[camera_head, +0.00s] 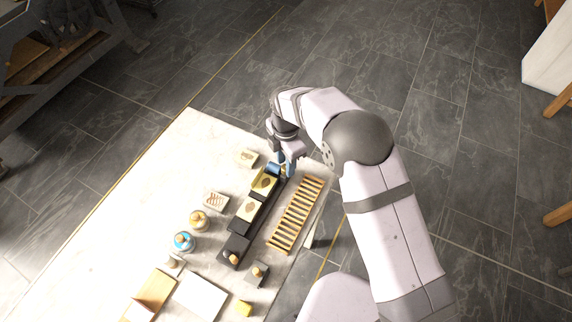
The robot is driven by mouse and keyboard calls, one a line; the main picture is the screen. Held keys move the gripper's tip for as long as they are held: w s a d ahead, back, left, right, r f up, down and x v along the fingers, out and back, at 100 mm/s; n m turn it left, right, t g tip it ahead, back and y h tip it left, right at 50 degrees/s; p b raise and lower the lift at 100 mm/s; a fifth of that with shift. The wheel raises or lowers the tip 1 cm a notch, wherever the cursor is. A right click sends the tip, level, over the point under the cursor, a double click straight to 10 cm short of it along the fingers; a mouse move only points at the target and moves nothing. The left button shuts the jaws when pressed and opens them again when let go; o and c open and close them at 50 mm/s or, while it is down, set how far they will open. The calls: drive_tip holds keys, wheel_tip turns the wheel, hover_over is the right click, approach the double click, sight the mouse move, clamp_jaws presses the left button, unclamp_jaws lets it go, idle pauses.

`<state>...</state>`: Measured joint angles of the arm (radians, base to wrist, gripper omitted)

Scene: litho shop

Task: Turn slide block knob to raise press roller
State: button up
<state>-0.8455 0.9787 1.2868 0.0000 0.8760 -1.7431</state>
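A small black press bed (238,245) runs diagonally across the white tabletop, with yellow blocks bearing dark marks (264,182) along it. A blue roller (272,168) lies across its far end. A round wooden knob (235,258) sits on the bed's near end. A separate dark block with a wooden knob (257,270) stands to its right. I cannot tell which is the slide block knob. My gripper (288,172) points down at the far end, just right of the blue roller. Its fingertips are small and partly hidden, so contact and opening are unclear.
A slatted wooden rack (296,215) lies right of the press, close to my arm. Yellow and blue-topped jars (184,241), small pale blocks (215,201), a white sheet (200,296) and a wooden piece (153,293) lie left and in front. The table's left side is clear.

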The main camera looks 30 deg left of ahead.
drive_tip(key=shift+r+p, duration=1.5)
drive_tip(key=shift+r, duration=1)
